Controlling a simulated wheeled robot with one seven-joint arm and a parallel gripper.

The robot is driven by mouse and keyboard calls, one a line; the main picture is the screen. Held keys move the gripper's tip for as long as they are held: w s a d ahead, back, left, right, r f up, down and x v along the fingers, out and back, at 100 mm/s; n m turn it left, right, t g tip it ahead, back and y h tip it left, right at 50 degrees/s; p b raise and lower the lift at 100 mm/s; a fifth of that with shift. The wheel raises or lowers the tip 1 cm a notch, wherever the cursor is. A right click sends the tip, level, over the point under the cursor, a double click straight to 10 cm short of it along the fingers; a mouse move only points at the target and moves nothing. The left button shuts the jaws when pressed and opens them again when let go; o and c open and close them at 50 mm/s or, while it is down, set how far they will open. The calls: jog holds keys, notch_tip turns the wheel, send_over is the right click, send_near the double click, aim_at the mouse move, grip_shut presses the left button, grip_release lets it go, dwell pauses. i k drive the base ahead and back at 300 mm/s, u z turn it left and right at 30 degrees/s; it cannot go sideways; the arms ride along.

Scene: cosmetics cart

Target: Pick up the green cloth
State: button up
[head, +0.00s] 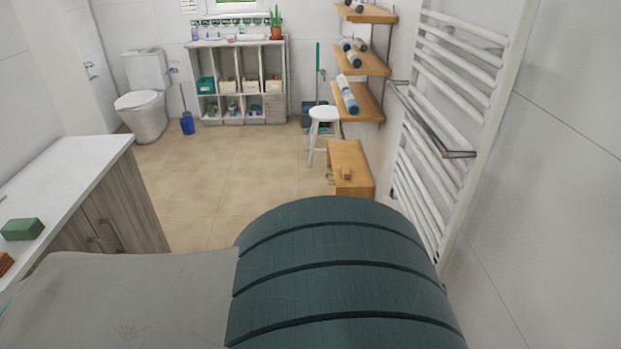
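A small green block-shaped thing (22,229) lies on the white counter top at the left edge of the head view. It may be the green cloth, folded, but I cannot tell its material from here. My gripper is not in view, so its state and its distance from the green thing do not show.
A white-topped counter (72,165) stands at left. A large dark teal ribbed curved thing (335,265) and a grey flat surface (130,300) fill the near foreground. A towel radiator (455,100), wooden shelves (362,62), wooden box (350,165) and white stool (324,114) line the right. Mid-floor is clear.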

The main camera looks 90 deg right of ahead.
aim_at(18, 229)
jog(key=z, duration=1.3)
